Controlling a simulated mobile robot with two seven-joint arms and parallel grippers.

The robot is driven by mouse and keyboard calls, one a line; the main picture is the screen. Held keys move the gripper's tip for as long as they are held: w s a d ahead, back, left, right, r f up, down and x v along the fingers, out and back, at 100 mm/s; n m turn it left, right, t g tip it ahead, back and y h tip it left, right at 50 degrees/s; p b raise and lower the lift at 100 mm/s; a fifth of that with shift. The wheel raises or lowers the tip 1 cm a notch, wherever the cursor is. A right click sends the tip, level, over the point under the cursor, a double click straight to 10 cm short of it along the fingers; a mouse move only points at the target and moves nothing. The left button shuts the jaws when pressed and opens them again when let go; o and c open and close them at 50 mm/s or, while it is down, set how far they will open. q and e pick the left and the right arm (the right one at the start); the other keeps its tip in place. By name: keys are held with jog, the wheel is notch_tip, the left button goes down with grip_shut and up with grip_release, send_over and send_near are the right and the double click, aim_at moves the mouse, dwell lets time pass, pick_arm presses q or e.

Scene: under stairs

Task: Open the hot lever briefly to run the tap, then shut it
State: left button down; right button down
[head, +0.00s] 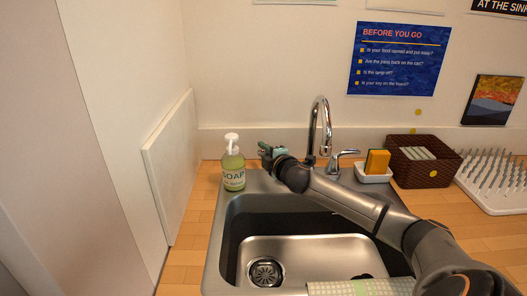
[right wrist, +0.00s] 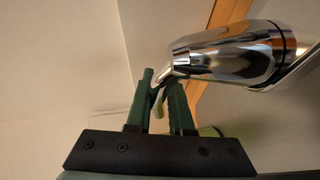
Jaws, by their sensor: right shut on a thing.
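The chrome tap (head: 321,125) stands behind the sink with its curved spout over the basin; no water stream shows. One chrome lever (head: 343,156) sits right of the spout. My right gripper (head: 264,149) is left of the spout, where it and my arm hide the other lever, taken as the hot one. In the right wrist view the green fingers (right wrist: 162,82) are shut on this hot lever's thin end (right wrist: 165,79), which joins a thick chrome body (right wrist: 235,55). My left gripper is not in view.
A soap bottle (head: 233,165) stands close left of my right gripper. A sponge in a white dish (head: 373,173), a brown basket (head: 422,165) and a drying rack (head: 495,190) are at the right. A cloth (head: 360,287) lies on the sink's front edge.

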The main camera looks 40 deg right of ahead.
jog(key=shift+r, duration=0.1)
dwell(0.7)
jog(key=shift+r+y+p, duration=0.1)
jog(key=shift+y+p, duration=0.2)
jog(key=shift+p, duration=0.05)
jog(key=shift+s+a+n+t+y+p, duration=0.3)
jog(key=shift+n+y+p, duration=0.5)
jog(key=shift+n, duration=0.1)
jog(key=n+y+p, duration=0.1)
jog(key=a+y, duration=0.1)
jog(key=shift+s+n+y+p, duration=0.3)
jog(key=shift+n+y+p, duration=0.05)
jog(key=shift+n+y, duration=0.05)
jog(key=shift+s+a+n+y, duration=0.2)
jog(key=shift+n+y, duration=0.2)
jog(key=shift+y, duration=0.2)
jog(key=c, duration=0.8)
grip_release()
jog(key=shift+f, duration=0.2)
